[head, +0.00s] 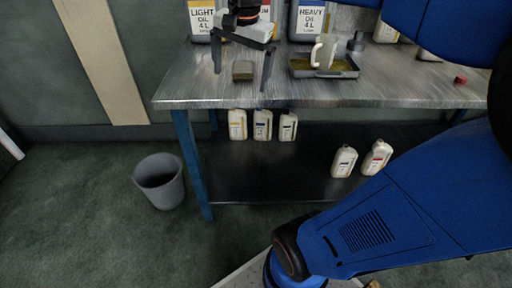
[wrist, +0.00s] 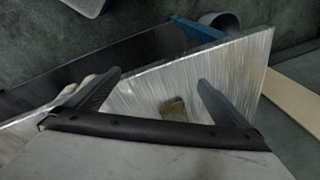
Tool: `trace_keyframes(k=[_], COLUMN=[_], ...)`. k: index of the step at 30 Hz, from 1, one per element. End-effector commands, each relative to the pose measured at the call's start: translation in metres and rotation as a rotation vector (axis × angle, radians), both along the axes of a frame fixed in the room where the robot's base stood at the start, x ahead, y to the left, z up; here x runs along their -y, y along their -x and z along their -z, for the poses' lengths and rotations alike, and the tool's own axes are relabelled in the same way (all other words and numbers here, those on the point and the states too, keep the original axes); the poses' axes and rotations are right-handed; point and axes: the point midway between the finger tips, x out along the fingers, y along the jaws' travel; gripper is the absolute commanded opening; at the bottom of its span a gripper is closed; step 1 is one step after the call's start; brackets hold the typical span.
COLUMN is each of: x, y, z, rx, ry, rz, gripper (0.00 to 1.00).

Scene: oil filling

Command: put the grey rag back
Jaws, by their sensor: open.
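The rag (head: 242,70) is a small, folded, grey-olive block lying flat on the metal workbench (head: 190,92), near its left end. In the wrist view the rag (wrist: 174,107) shows on the bare bench top between my two fingers. My gripper (head: 241,80) is open and empty, its fingers spread to either side of the rag in the head view. It also shows open in the wrist view (wrist: 159,79). The fingers look above the bench; I cannot tell the exact height.
A dark tray (head: 345,72) with yellowish oil and a pale jug (head: 325,50) stands right of the rag. Light oil (head: 202,20) and heavy oil (head: 310,18) containers stand behind. A red cap (head: 461,79) lies at right. Several bottles (head: 262,125) fill the lower shelf. A grey bin (head: 161,182) stands on the floor.

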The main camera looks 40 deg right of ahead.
Motion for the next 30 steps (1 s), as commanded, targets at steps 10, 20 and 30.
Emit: trace_keyframes(k=[10, 20, 30], x=[-0.039, -0.053, -0.053], y=[0.097, 0.144, 0.146], z=[0.078, 0.133, 0.136], rx=[0.109, 0.167, 0.171], ry=[0.167, 0.292, 0.301], rz=[-0.641, -1.001, -1.027], gripper=[1.0, 1.0, 1.0])
